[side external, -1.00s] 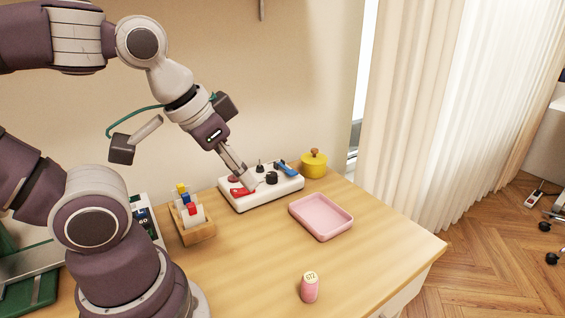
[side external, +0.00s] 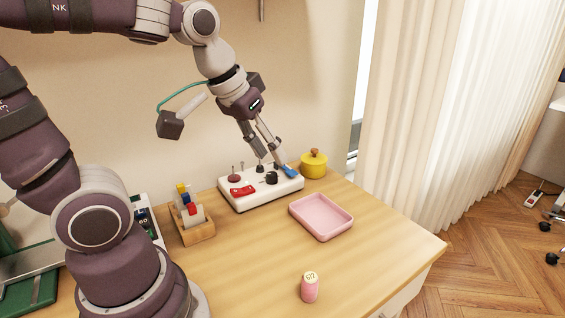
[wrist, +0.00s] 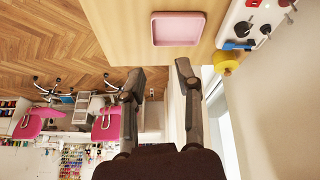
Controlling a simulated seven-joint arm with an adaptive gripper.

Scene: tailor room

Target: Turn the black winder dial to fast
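The white control panel (side external: 238,205) stands on the table against the wall. The black dial (side external: 271,178) sits on its front right part, with a light pointer line at its left. In the wrist view the dial (wrist: 243,29) is at the upper right, beyond the right finger. My gripper (side external: 271,158) is above the right part of the panel, behind and above the dial. The wrist view shows its two fingers (wrist: 159,70) apart with nothing between them. The dial's markings are too small to read.
The panel also carries a red switch (side external: 242,190), a blue lever (side external: 290,171) and thin upright levers. A yellow pot (side external: 314,164) stands at its right end. A pink tray (side external: 322,218), a pink spool (side external: 310,288) and a wooden rack (side external: 197,232) are on the table.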

